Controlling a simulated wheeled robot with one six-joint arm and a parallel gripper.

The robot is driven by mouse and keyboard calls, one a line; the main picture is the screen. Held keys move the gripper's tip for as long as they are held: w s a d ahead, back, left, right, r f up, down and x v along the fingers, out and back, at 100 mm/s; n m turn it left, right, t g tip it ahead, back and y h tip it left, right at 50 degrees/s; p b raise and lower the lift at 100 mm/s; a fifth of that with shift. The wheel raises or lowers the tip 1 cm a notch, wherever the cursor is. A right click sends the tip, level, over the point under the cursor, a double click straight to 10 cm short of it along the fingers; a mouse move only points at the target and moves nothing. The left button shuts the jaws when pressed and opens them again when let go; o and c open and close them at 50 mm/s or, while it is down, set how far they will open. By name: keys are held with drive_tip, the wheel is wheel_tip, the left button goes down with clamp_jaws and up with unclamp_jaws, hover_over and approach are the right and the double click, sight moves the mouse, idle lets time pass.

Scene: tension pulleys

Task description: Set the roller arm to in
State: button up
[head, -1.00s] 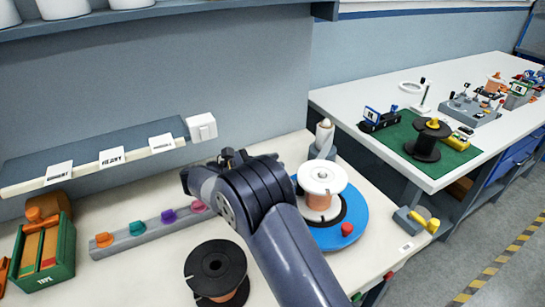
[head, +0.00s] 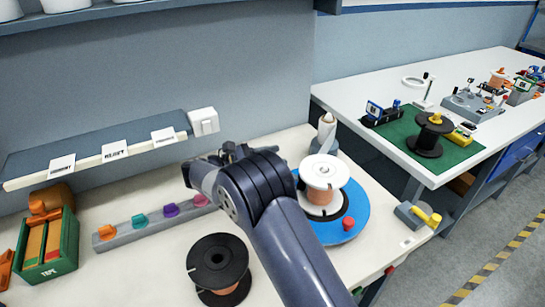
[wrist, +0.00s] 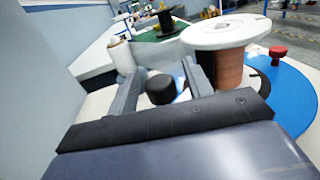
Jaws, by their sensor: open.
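In the wrist view, a short black cylinder (wrist: 160,89) stands between the two fingers of my gripper (wrist: 163,68). It may be the roller on the roller arm; the arm itself is hidden or cannot be made out. The fingers are apart, one on each side of the cylinder, and I cannot tell whether either touches it. In the head view my gripper (head: 230,152) is mostly hidden behind my wrist, at the back of the bench, left of the white-flanged copper spool (head: 324,181). That spool also shows close on the right in the wrist view (wrist: 229,66).
The copper spool stands on a blue disc (head: 357,204) with a red knob (head: 348,224). A white cone (head: 326,131) stands behind it. A black spool (head: 217,262) and a rail of coloured knobs (head: 155,221) lie left of my arm. A shelf (head: 90,150) overhangs the back left.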

drive_tip(key=v, duration=1.1)
drive_tip(key=shift+b, duration=0.3)
drive_tip(key=shift+w+d, duration=0.15)
drive_tip(key=x, duration=1)
drive_tip(key=shift+d+p, duration=0.25)
drive_tip(key=shift+p, duration=0.05)
drive_tip(key=shift+w+d, duration=0.1)
drive_tip(key=shift+d, duration=0.05)
drive_tip(key=shift+w+t, duration=0.2)
drive_tip(key=shift+t, duration=0.1)
drive_tip(key=shift+s, duration=0.1)
